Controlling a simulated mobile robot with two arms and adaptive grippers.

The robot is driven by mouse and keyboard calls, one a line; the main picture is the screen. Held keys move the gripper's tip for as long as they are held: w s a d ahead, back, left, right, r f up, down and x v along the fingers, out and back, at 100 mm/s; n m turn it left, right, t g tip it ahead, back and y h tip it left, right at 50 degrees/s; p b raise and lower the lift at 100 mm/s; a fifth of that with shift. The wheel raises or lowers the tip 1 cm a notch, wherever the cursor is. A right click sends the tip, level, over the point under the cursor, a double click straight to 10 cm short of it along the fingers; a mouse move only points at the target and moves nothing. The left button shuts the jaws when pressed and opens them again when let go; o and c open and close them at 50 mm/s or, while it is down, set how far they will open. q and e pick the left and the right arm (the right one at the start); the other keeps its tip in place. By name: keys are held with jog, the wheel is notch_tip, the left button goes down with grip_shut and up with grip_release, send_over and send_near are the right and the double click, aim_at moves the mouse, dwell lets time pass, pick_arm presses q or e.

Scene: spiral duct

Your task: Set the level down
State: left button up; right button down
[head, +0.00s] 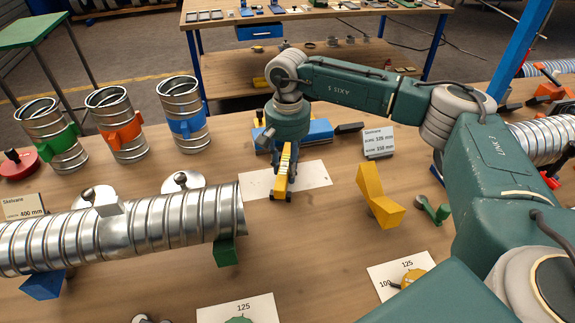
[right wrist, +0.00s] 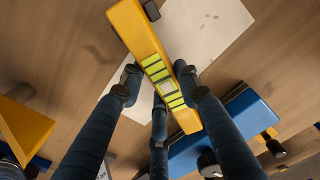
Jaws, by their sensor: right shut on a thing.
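My right gripper (right wrist: 160,82) is shut on the yellow level (right wrist: 148,48), with dark fingers on both sides of its middle near the green vials. In the head view the level (head: 283,174) hangs below my right wrist, over the white sheet (head: 317,174) on the table. The sheet also shows behind the level in the right wrist view (right wrist: 205,22). I cannot tell whether the level's lower edge touches the sheet. My left gripper is not in view.
A blue tool case (head: 318,131) lies just behind the sheet. A yellow angled block (head: 378,197) stands to its right, a size sign (head: 378,143) behind that. A large spiral duct (head: 150,226) lies at left, near the sheet. Short duct pieces (head: 182,113) stand behind it.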

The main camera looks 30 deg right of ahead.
aim_at(287, 165)
jog(key=shift+f, duration=0.15)
jog(key=c, duration=1.3)
grip_release()
jog(key=shift+o, duration=0.2)
jog(key=shift+r, duration=0.4)
notch_tip(287, 165, up, 12)
jog(key=b, duration=0.2)
jog(key=shift+f+b, duration=0.2)
jog(key=shift+b, duration=0.15)
